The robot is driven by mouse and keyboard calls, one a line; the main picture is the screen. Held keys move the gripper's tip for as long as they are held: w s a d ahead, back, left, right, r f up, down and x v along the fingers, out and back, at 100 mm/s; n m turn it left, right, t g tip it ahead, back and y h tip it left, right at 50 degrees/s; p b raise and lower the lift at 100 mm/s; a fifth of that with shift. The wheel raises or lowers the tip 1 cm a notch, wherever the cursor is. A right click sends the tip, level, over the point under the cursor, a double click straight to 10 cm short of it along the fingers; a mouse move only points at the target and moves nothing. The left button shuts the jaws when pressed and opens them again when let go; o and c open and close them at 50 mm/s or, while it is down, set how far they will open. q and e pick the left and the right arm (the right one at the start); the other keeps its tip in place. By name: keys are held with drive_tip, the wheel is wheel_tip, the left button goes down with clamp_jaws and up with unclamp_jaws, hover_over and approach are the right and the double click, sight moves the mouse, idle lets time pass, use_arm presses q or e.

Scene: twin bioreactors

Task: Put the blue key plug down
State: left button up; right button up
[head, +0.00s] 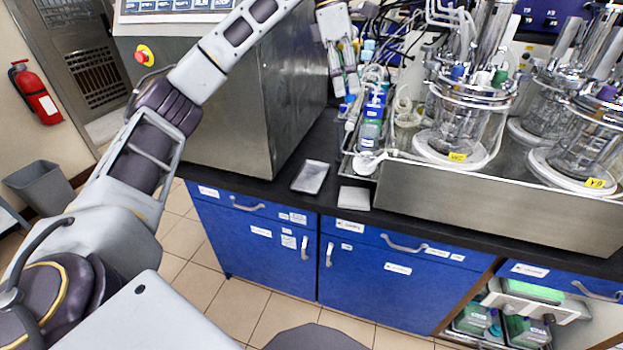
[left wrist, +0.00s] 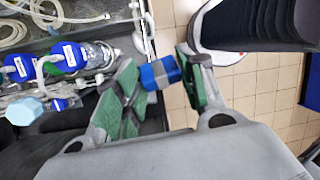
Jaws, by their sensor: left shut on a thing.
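The blue key plug (left wrist: 160,73) is a small blue block in the left wrist view, held between the green-padded fingers of my left gripper (left wrist: 163,90). The fingers are shut on its two ends. Floor tiles show behind it in that view, and nothing is seen touching it from below. In the head view my left gripper (head: 347,85) points down at the top middle, above the bench near the bottles with blue caps. The plug is too small there to tell clearly. My right gripper is not seen.
A small metal tray (head: 310,177) and a white pad (head: 354,198) lie on the black bench (head: 275,183) near its front edge. A steel tray (head: 480,205) holds glass vessels (head: 462,125) on the right. A large steel cabinet (head: 262,95) stands left. Bottles (left wrist: 70,57) and tubing (left wrist: 40,14) crowd the gripper's left.

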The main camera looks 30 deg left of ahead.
use_arm(q)
drive_tip(key=f+m, duration=0.1)
drive_tip(key=f+m+y, duration=0.1)
drive_tip(key=w+f+m+g, duration=0.1)
drive_tip(key=shift+w+a, duration=0.1)
drive_tip(key=shift+a, duration=0.2)
drive_tip(key=w+a+f+m+t+y, duration=0.1)
drive_tip(key=a+f+m+t+y, duration=0.1)
drive_tip(key=a+f+m, duration=0.4)
drive_tip(key=w+a+f+m+t+y, duration=0.1)
drive_tip(key=a+f+m+t, duration=0.2)
drive_tip(key=f+m, duration=1.1)
drive_tip(key=shift+w+a+f+m+y, duration=0.25)
drive_tip(key=shift+a+m+y, duration=0.2)
drive_tip(key=shift+a, duration=1.2)
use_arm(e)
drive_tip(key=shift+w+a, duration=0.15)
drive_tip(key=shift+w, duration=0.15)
use_arm(q)
wheel_tip(320, 180, down, 6)
drive_tip(key=shift+r+b, duration=0.15)
drive_tip(key=shift+b, duration=0.2)
drive_tip(key=shift+f, duration=0.25)
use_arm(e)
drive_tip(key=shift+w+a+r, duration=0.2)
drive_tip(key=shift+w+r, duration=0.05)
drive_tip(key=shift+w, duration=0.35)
